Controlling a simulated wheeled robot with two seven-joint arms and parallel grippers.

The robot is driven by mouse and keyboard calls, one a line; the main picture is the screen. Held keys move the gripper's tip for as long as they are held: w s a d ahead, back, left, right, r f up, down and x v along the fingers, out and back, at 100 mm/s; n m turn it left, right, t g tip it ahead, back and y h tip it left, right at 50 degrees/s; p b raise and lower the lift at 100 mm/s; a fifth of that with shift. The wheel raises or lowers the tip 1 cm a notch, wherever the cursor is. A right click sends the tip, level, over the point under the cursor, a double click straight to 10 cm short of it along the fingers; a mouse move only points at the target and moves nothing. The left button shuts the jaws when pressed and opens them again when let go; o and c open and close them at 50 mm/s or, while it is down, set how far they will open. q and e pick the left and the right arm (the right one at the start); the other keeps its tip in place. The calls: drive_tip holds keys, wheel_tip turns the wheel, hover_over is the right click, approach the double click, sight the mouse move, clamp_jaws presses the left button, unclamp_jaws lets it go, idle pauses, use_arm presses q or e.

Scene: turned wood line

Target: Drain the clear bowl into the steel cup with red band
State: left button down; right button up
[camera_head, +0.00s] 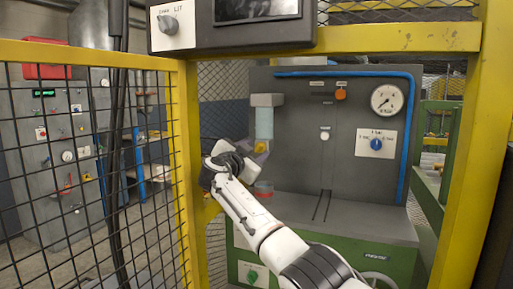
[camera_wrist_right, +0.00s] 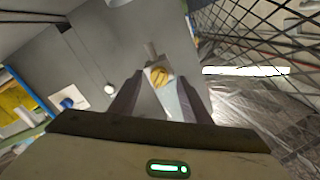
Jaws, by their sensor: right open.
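The clear bowl (camera_head: 264,124) is a pale, see-through cylinder hanging upright under a grey block on the machine's back panel. A yellow knob (camera_head: 261,147) is at its bottom end; it also shows in the right wrist view (camera_wrist_right: 159,76). The cup with the red band (camera_head: 263,188) stands below the bowl, partly hidden behind my right arm. My right gripper (camera_head: 245,158) is open and empty, just left of the knob. In the right wrist view its fingers (camera_wrist_right: 159,90) lie either side of the knob; contact cannot be told. My left gripper is not in view.
A yellow frame post (camera_head: 187,160) and mesh guard stand close left of my right arm. The machine panel carries a gauge (camera_head: 386,99), a blue knob (camera_head: 376,144) and a blue pipe (camera_head: 408,140). The grey ledge (camera_head: 360,220) right of the cup is clear.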

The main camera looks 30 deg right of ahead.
drive_tip(key=shift+w+d, duration=0.35)
drive_tip(key=shift+d, duration=0.15)
drive_tip(key=c, duration=1)
drive_tip(key=shift+c, duration=0.2)
